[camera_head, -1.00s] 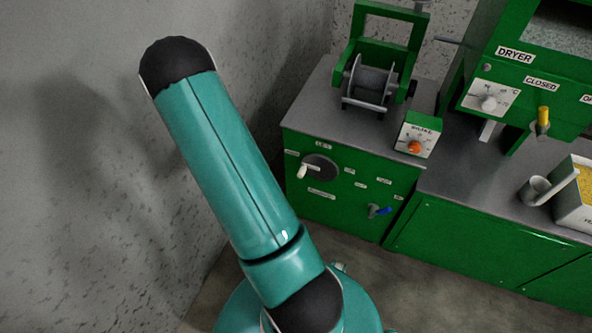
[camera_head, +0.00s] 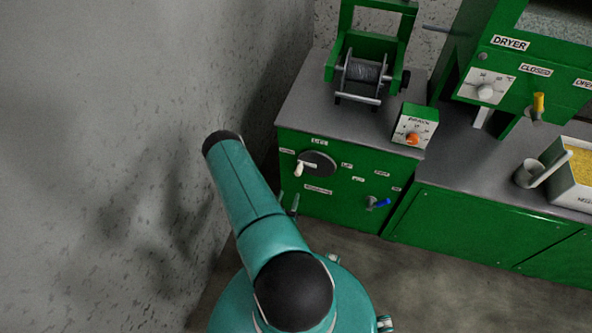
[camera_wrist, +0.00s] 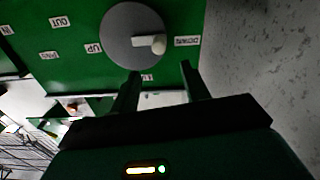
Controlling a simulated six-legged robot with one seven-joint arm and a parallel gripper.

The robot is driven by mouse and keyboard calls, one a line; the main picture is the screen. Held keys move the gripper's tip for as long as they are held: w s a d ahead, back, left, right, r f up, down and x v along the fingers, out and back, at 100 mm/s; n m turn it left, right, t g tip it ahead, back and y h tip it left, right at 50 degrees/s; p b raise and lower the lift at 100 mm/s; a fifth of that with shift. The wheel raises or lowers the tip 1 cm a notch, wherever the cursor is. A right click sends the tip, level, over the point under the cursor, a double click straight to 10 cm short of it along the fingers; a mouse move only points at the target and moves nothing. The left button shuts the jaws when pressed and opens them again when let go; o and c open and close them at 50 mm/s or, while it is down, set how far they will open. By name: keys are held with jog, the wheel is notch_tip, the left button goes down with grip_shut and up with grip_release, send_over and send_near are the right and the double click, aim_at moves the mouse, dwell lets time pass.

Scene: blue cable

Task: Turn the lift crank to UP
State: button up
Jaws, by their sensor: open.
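The lift crank is a grey disc (camera_head: 318,163) with a pale arm and white knob (camera_head: 298,170) on the front of the green cabinet. In the wrist view the disc (camera_wrist: 125,30) is near the top, and its knob (camera_wrist: 158,46) points toward the DOWN label (camera_wrist: 187,41). The UP label (camera_wrist: 93,48) is on the opposite side. My gripper (camera_wrist: 160,70) is open and empty, its two dark fingers apart just below the knob in that picture, apparently not touching it.
A blue-handled lever (camera_head: 378,203) sits lower right on the same panel. A cable reel (camera_head: 361,78) and a box with an orange knob (camera_head: 413,138) stand on top. A grey wall (camera_head: 120,150) is close on the left. Floor in front is clear.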

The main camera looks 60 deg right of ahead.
aim_at(297, 175)
jog(key=d, duration=0.4)
jog(key=w+d, duration=0.1)
jog(key=d, duration=0.8)
jog(key=shift+w, duration=0.4)
jog(key=shift+a, duration=0.1)
jog(key=shift+c, duration=0.3)
grip_shut()
